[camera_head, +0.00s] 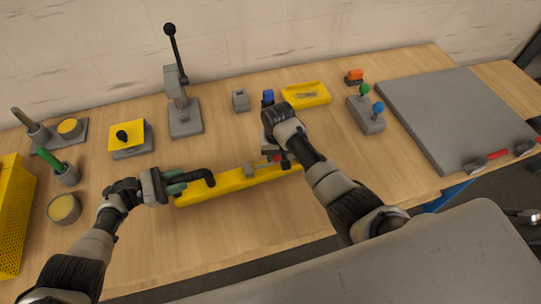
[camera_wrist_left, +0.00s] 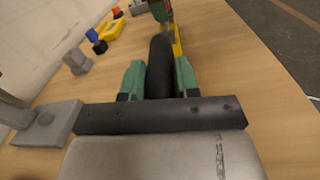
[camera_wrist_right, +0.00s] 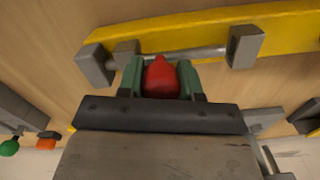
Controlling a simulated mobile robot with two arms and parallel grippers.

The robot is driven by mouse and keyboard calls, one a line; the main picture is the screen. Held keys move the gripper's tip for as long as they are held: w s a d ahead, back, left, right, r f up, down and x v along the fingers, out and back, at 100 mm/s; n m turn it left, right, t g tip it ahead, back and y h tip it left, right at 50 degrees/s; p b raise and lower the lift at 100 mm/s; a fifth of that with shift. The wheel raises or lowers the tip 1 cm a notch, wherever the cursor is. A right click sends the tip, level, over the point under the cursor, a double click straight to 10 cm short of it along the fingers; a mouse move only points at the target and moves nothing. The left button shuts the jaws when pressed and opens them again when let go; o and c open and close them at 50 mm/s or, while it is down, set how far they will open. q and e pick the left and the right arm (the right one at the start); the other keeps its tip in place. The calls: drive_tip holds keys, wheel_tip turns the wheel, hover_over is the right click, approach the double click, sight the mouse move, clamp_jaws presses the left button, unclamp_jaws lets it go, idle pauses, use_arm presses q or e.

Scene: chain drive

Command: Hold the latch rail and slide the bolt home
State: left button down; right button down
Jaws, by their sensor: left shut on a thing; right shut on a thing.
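The yellow latch rail (camera_head: 235,182) lies on the bench front. A black bent handle (camera_head: 200,177) is at its left end. My left gripper (camera_head: 178,184) is shut on this handle; the left wrist view shows the handle (camera_wrist_left: 160,72) between the green fingers. My right gripper (camera_head: 277,158) is shut on the bolt's red knob (camera_wrist_right: 160,78), beside the rail. In the right wrist view the steel bolt rod (camera_wrist_right: 200,53) runs along the rail between grey brackets, one at right (camera_wrist_right: 247,47) and two close together at left (camera_wrist_right: 95,64). The bolt's ends are partly hidden by the brackets.
Behind the rail stand a lever clamp (camera_head: 185,115), a yellow-topped block (camera_head: 127,137), a small grey block (camera_head: 240,100) and a yellow tray (camera_head: 306,95). A joystick box (camera_head: 367,115) and grey plate (camera_head: 450,115) are right. A yellow bin (camera_head: 12,215) is far left.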

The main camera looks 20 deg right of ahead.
use_arm(q)
drive_tip(key=shift+s+a+f, duration=0.1)
drive_tip(key=shift+a+f, duration=0.1)
drive_tip(key=shift+f, duration=0.05)
use_arm(e)
drive_tip(key=shift+d, duration=0.25)
drive_tip(key=c, duration=0.8)
unclamp_jaws()
drive_tip(key=shift+o, duration=0.2)
drive_tip(key=shift+r, duration=0.1)
drive_tip(key=shift+r, duration=0.3)
wheel_tip(320, 180, up, 11)
drive_tip(key=shift+s+r, duration=0.1)
drive_tip(key=shift+r, duration=0.05)
